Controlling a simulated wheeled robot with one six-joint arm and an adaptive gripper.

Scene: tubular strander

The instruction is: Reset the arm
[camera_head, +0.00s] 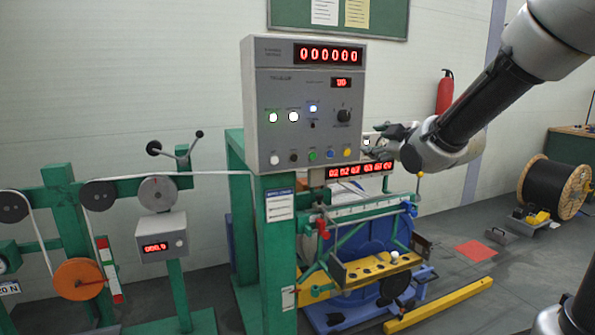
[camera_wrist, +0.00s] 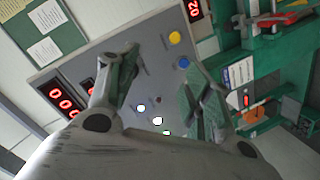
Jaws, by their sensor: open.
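My arm reaches in from the upper right in the head view. My gripper (camera_head: 385,134) is beside the right side of the grey control panel (camera_head: 302,82), partly hidden by my wrist. In the wrist view my gripper (camera_wrist: 165,92) is open, its two fingers spread with nothing between them. The control panel (camera_wrist: 142,58) shows behind the fingers, tilted in that picture, with a yellow button (camera_wrist: 174,37) and a blue button (camera_wrist: 183,62). I cannot tell the exact gap between fingertips and panel.
A green frame with a toothed rail and yellow plate (camera_head: 375,268) stands below the panel. A yellow floor beam (camera_head: 438,305), black cable reel (camera_head: 553,187) and red fire extinguisher (camera_head: 445,92) are at the right. Green pulley stands (camera_head: 62,215) are at the left.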

